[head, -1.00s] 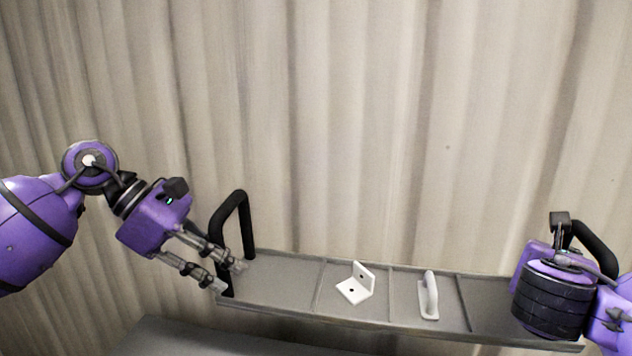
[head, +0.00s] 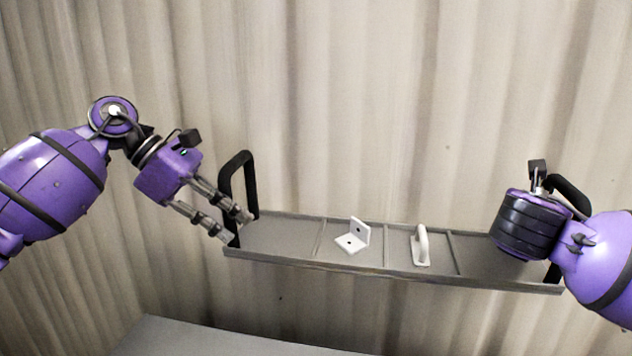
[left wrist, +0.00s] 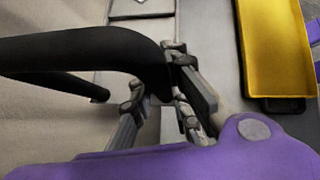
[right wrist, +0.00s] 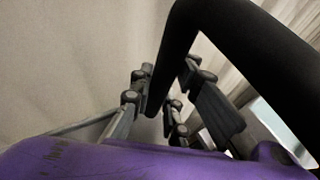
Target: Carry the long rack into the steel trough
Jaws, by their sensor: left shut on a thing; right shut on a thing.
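The long rack (head: 270,237) is a shallow grey tray with dividers and a tall black handle at each end. It hangs in the air, its right end slightly lower in the head view. It carries a white angle bracket (head: 352,238) and a white grip-shaped piece (head: 421,246). My left gripper (head: 240,227) is shut on the left handle (head: 238,165), which also shows in the left wrist view (left wrist: 80,50). My right gripper (right wrist: 160,95) is shut on the right handle (right wrist: 200,30); my arm hides its fingers in the head view. I cannot identify the steel trough.
A grey flat surface (head: 200,340) lies below the rack at the bottom of the head view. The left wrist view shows a yellow tray (left wrist: 272,50) at the right. A pale pleated curtain (head: 350,100) fills the background. The air around the rack looks clear.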

